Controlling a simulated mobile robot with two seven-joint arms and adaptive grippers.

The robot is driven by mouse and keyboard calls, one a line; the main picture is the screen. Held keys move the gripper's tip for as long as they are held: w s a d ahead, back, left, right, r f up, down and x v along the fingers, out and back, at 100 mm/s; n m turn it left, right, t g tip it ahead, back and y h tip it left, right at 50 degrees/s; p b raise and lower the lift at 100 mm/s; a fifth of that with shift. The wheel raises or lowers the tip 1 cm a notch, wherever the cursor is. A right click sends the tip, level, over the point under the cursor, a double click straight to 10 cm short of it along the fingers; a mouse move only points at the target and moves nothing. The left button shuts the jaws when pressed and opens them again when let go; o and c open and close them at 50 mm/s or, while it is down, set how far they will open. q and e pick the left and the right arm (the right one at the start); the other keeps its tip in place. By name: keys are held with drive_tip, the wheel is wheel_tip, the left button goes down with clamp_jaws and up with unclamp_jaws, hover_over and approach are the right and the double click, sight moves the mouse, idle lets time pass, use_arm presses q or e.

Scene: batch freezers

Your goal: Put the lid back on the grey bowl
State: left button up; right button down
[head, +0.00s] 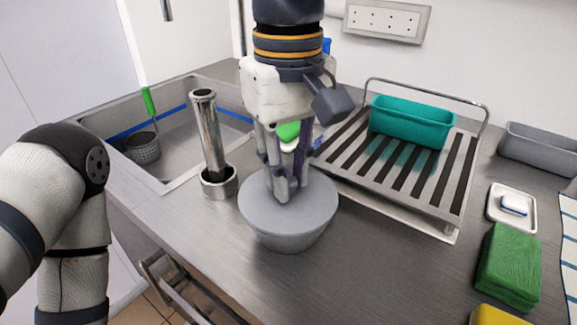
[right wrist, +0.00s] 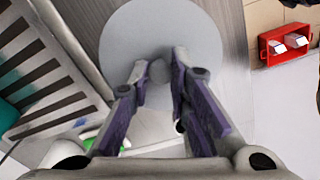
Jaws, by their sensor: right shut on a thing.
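The grey lid (head: 312,205) is a flat disc lying level over the mouth of the grey bowl (head: 290,240). No clear gap shows between them, but I cannot tell whether the lid rests fully on the rim. My right gripper (head: 288,194) points down at the lid's middle and is shut on its knob, which the fingers mostly hide in the head view. In the right wrist view the lid (right wrist: 200,28) fills the top middle and covers the bowl; the fingertips (right wrist: 160,68) are at the small round knob. Only links of my left arm show; its gripper is out of view.
A metal cylinder stands in a steel holder (head: 219,183) left of the bowl, by the sink (head: 180,130). A slatted rack (head: 440,195) with a teal tub (head: 412,122) stands right. Green cloths (head: 510,265) lie farther right. The counter in front of the bowl is clear.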

idle(0.4)
drive_tip(key=c, duration=1.4)
unclamp_jaws()
drive_tip(key=shift+o, duration=0.2)
drive_tip(key=o, duration=0.4)
drive_tip(key=shift+r, duration=3.5)
